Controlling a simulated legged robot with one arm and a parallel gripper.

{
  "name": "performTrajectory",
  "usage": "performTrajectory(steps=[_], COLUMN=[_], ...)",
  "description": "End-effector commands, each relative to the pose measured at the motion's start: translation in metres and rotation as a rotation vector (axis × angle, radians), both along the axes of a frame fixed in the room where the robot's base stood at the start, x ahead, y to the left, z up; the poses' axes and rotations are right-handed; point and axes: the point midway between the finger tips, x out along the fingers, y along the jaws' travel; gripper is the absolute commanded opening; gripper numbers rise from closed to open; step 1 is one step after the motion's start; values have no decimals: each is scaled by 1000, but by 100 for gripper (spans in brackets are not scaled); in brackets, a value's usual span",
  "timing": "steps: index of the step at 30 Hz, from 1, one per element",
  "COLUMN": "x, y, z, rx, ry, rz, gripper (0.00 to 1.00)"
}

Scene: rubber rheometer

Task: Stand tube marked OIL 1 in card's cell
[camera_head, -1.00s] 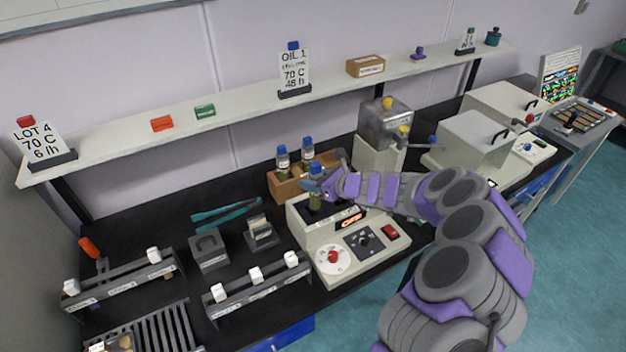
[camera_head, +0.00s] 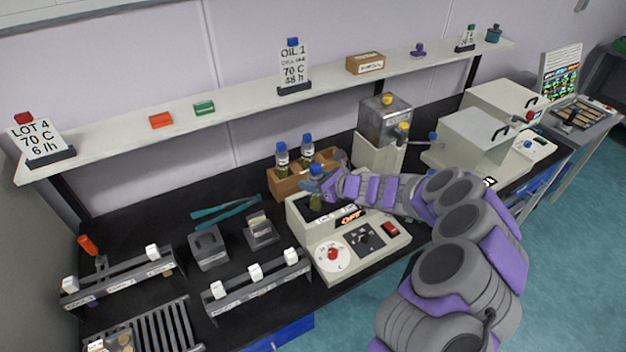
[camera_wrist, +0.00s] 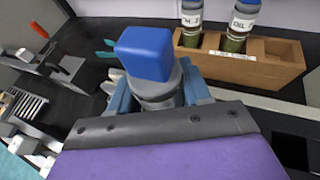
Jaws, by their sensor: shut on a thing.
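My gripper (camera_head: 322,186) is shut on a blue-capped tube (camera_head: 315,200), held upright over the dark top of a beige heater block (camera_head: 345,238) with an orange display. Whether its lower end is inside a cell cannot be told. In the wrist view the blue cap (camera_wrist: 145,52) rises between my fingers (camera_wrist: 155,95); the tube's label is hidden. The card (camera_head: 293,66) on the shelf reads OIL 1, 70 C, 48 h. Two more blue-capped tubes stand in a wooden rack (camera_head: 285,187); the right one's label (camera_wrist: 243,20) starts with OIL, the other is partly readable.
A metal bath (camera_head: 385,125) with a beige base stands right of the rack, beige lidded instruments (camera_head: 480,140) further right. Grey racks with white blocks (camera_head: 258,285), dark blocks (camera_head: 208,250) and teal tongs (camera_head: 225,210) lie left. Another card (camera_head: 38,138) reads LOT 4.

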Motion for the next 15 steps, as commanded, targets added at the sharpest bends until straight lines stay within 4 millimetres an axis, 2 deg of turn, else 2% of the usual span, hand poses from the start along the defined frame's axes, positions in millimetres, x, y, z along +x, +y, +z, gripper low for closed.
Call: performTrajectory(steps=[15], x=[0], y=[0], z=[-19], rx=[0], ry=[0], rz=[1], gripper=[0])
